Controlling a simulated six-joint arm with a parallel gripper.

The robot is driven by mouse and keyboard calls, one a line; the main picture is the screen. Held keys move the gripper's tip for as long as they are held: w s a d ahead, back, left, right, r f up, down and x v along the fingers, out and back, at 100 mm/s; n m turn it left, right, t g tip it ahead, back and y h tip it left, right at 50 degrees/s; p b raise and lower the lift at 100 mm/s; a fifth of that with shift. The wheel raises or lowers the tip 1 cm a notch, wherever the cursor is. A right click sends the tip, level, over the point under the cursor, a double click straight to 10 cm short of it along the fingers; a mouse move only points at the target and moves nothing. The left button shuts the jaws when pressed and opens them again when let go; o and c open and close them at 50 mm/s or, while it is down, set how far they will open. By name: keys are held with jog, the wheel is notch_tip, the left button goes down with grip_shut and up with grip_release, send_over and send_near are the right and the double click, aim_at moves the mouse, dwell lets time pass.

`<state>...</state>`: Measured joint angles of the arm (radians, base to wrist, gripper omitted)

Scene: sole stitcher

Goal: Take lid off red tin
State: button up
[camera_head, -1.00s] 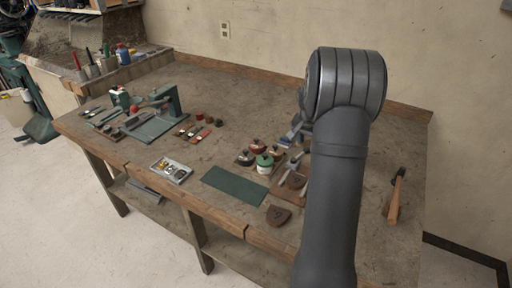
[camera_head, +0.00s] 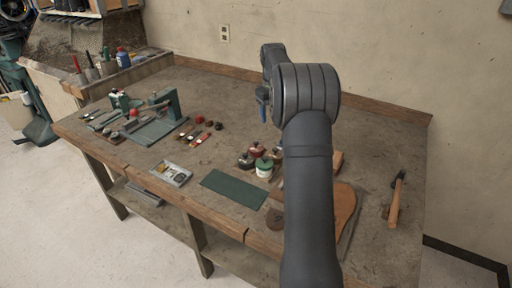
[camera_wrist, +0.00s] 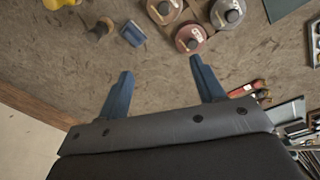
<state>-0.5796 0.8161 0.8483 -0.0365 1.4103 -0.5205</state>
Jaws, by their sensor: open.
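The red tin (camera_head: 257,150) stands in a cluster of small round tins on the bench in the head view. The dark reddish round top with a knob in the wrist view (camera_wrist: 190,39) looks like this tin, with its lid on. My gripper (camera_wrist: 162,68) is open and empty, its two blue fingers apart above the bench. In the wrist view the reddish top lies just beyond the right finger's tip, not between the fingers. In the head view a blue finger (camera_head: 262,105) hangs above and behind the tins; my arm hides the rest.
A green-and-white tin (camera_head: 264,168), a dark tin (camera_head: 245,161) and a brownish tin (camera_head: 277,155) crowd the red one. A green mat (camera_head: 234,188) lies in front. A blue block (camera_wrist: 132,34) lies near my left finger. A hammer (camera_head: 396,200) is at right.

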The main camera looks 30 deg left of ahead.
jog(key=s+a+r+n, duration=0.3)
jog(key=a+r+n, duration=0.1)
jog(key=a+n, duration=0.1)
send_near(256, 142)
jog(key=shift+n+g, duration=0.3)
jog(key=shift+g, duration=0.1)
jog(key=f, duration=0.9)
jog(key=shift+w+f, duration=0.3)
jog(key=shift+w, duration=0.05)
jog(key=c, duration=0.6)
